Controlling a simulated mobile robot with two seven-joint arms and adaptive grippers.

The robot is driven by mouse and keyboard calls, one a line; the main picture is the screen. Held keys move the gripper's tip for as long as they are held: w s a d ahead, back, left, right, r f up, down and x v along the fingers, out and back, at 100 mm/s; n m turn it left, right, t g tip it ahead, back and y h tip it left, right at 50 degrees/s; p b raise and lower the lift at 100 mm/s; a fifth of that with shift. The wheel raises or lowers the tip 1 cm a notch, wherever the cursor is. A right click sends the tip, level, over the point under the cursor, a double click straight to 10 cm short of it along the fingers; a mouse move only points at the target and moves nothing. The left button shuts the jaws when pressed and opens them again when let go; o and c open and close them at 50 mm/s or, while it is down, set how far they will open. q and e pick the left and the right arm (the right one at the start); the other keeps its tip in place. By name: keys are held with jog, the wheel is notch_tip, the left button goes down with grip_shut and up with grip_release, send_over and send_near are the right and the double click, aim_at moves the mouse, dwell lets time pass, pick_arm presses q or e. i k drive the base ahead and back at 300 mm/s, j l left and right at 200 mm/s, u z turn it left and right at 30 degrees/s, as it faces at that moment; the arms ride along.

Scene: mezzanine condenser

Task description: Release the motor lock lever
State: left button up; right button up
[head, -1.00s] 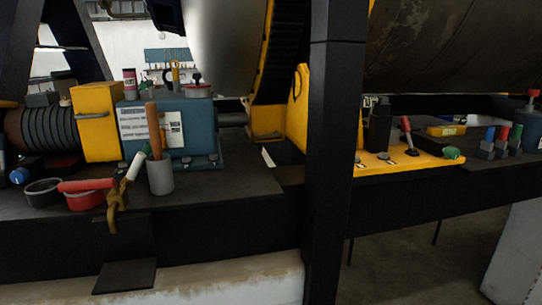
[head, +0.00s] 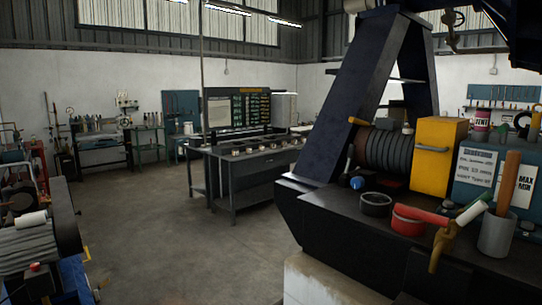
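The motor assembly stands on a dark bench (head: 330,205) at the right of the head view. It has a teal housing (head: 480,160) with white labels, a yellow block (head: 438,155) and a dark ribbed cylinder (head: 385,150). In front of it, a red handle (head: 420,213), a brass-coloured piece (head: 441,243) and a white-and-green handle (head: 472,213) overlap near the bench edge. I cannot tell which part is the motor lock lever. Neither of my grippers is in view.
A grey cup (head: 495,236) with a wooden handle, a black bowl (head: 376,204) and a red bowl (head: 407,222) sit on the bench. Open floor (head: 190,240) lies left of it. A dark table (head: 240,170) stands behind, and machinery (head: 40,240) is at the left.

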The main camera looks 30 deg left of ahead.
aim_at(351, 148)
jog(key=u, duration=0.35)
jog(key=i+j+z, duration=0.25)
jog(key=i+j, duration=0.2)
jog(key=i+j+z, duration=0.2)
jog(key=i+j, duration=0.35)
jog(key=i+j+z, duration=0.25)
jog(key=i+j, duration=0.25)
jog(key=j, duration=0.1)
